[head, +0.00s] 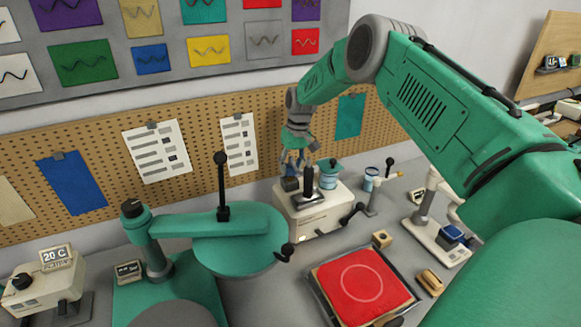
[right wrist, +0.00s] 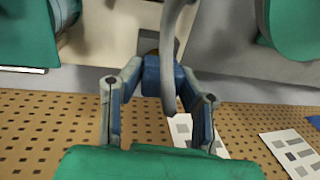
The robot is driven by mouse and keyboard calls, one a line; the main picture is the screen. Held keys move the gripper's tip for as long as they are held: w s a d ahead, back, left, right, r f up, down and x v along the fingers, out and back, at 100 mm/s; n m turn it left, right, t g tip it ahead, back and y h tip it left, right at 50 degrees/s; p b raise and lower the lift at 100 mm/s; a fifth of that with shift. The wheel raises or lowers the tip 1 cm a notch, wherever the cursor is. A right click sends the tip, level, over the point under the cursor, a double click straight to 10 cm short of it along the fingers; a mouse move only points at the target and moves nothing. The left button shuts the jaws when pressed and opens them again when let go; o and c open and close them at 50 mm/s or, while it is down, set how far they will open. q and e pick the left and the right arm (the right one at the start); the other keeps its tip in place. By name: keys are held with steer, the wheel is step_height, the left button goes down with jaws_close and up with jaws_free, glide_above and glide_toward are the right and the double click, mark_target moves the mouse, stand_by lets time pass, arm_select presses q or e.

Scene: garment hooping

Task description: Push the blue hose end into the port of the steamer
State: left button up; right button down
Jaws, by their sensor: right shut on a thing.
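The steamer (head: 330,214) is a cream box on the table at the middle of the head view, with a black upright handle and a teal round part on top. My right gripper (head: 293,166) points down over its back left corner. In the right wrist view, its fingers (right wrist: 160,80) are shut on the blue hose end (right wrist: 152,72). A grey hose (right wrist: 172,50) curves beside the blue piece. A small dark block (head: 289,184) shows just below the fingers. The port is not clearly visible, so I cannot tell whether the hose end touches it. My left gripper is not in view.
A teal press with a round plate (head: 235,255) stands to the left. A red hooped cloth (head: 360,285) lies in front right of the steamer. A pegboard wall (head: 200,118) stands close behind.

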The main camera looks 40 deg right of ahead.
steer(key=shift+f+b, duration=0.5)
steer(key=shift+f, duration=0.3)
steer(key=c, duration=1.1)
jaws_free()
steer(key=shift+o, duration=0.2)
steer(key=shift+r, duration=0.15)
steer(key=shift+r, duration=0.3)
step_height(320, 180, up, 11)
steer(key=d, duration=0.1)
steer(key=shift+s+d, duration=0.2)
steer(key=shift+d, duration=0.2)
